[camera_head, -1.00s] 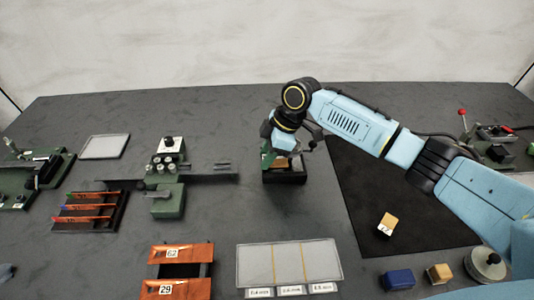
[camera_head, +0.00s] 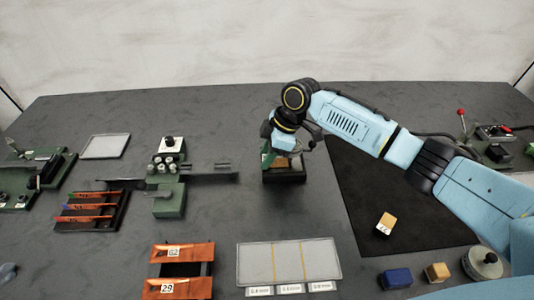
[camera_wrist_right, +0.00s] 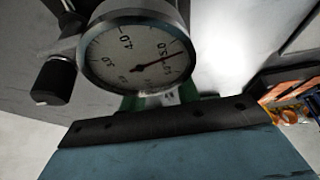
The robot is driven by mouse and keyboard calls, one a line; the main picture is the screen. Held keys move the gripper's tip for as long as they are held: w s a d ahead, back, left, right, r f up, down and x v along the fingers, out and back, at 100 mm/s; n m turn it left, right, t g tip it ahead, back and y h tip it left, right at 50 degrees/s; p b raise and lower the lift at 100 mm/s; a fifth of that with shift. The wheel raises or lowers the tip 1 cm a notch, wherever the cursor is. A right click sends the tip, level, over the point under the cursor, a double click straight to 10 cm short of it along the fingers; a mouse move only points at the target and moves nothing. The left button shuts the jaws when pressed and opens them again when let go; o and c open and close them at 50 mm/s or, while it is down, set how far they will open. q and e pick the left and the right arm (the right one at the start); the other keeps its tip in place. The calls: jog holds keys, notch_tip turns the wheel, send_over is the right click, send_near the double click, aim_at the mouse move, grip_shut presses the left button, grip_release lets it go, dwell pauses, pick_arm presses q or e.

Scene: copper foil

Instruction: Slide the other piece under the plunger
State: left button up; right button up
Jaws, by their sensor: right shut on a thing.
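My right gripper (camera_head: 283,160) is at the small gauge stand (camera_head: 285,178) in the middle of the table, largely covered by my own wrist. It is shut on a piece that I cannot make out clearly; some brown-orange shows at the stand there. My left gripper does not show clearly in the head view.
An orange numbered holder (camera_head: 180,285) and a grey three-part tray (camera_head: 262,262) lie in front. A dark mat (camera_head: 385,185) at right bears a labelled block (camera_head: 386,223). Blue (camera_head: 397,278) and tan (camera_head: 437,272) blocks stand front right. A green-based device (camera_head: 167,200) stands left of the gauge.

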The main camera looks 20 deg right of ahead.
aim_at(275, 163)
jog(key=shift+s+d+p, duration=0.15)
jog(key=shift+d+p, duration=0.15)
jog(key=shift+d, duration=0.25)
jog(key=shift+s+d+p, duration=0.15)
jog(key=shift+d+p, duration=0.15)
jog(key=shift+d, duration=0.25)
dwell(1.1)
jog(key=shift+f, duration=0.15)
dwell(0.8)
jog(key=o, duration=0.6)
jog(key=shift+o, duration=0.2)
jog(key=shift+p, duration=0.35)
jog(key=shift+r+p, duration=1.55)
jog(key=shift+p, duration=0.25)
jog(key=o, duration=0.5)
jog(key=shift+o, duration=0.2)
